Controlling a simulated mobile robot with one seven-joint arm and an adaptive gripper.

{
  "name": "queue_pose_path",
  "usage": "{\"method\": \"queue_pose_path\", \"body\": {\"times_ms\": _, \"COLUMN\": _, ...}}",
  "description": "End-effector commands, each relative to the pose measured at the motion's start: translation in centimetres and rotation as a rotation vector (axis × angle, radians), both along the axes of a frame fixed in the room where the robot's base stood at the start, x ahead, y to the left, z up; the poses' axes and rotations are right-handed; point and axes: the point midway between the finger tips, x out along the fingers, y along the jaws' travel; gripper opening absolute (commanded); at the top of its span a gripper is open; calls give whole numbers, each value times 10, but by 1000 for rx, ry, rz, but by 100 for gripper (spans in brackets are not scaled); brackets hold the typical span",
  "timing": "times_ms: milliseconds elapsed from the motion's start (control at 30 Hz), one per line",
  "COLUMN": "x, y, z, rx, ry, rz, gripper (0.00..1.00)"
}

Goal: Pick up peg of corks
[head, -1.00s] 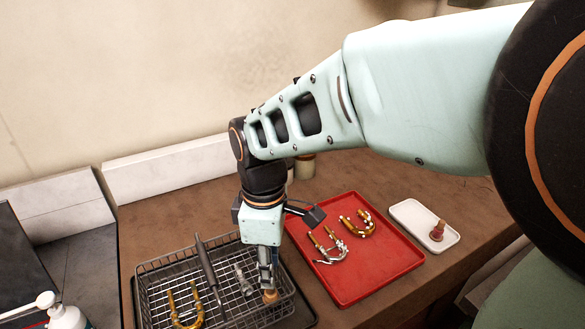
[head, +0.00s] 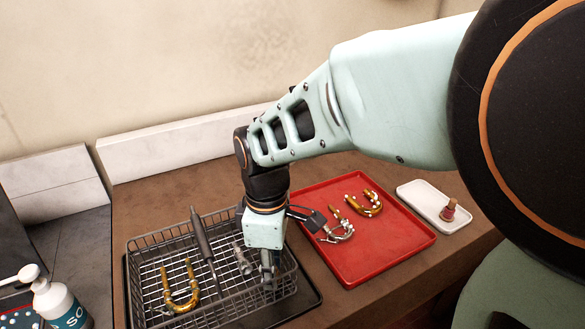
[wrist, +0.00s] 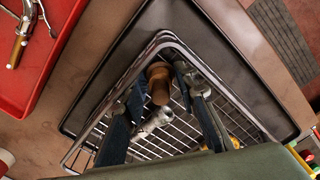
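A brown cork-like piece (wrist: 158,83), apparently the peg of corks, is in the wire basket (head: 158,240), near the basket's corner in the wrist view. My gripper (head: 267,283) reaches down into the right side of the basket. In the wrist view my gripper (wrist: 160,88) is open, with one finger on each side of the brown piece. I cannot tell whether either finger touches it. In the head view the gripper hides most or all of this piece.
The basket also holds a brass U-shaped slide (head: 180,290), a dark-handled tool (head: 203,240) and a silver part (wrist: 158,121). A red tray (head: 385,252) with brass parts lies to the right. Beyond it, a white dish (head: 418,194) holds a reddish-brown peg (head: 449,209). A bottle (head: 58,305) stands left.

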Motion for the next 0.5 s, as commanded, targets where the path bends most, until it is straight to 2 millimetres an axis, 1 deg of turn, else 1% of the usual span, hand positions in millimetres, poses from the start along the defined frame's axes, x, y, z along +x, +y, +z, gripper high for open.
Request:
{"method": "queue_pose_path", "body": {"times_ms": 133, "x": 0, "y": 0, "z": 1, "rx": 0, "ry": 0, "rz": 0, "gripper": 28}}
{"method": "queue_pose_path", "body": {"times_ms": 367, "x": 0, "y": 0, "z": 1, "rx": 0, "ry": 0, "rz": 0, "gripper": 2}}
{"method": "queue_pose_path", "body": {"times_ms": 500, "x": 0, "y": 0, "z": 1, "rx": 0, "ry": 0, "rz": 0, "gripper": 2}}
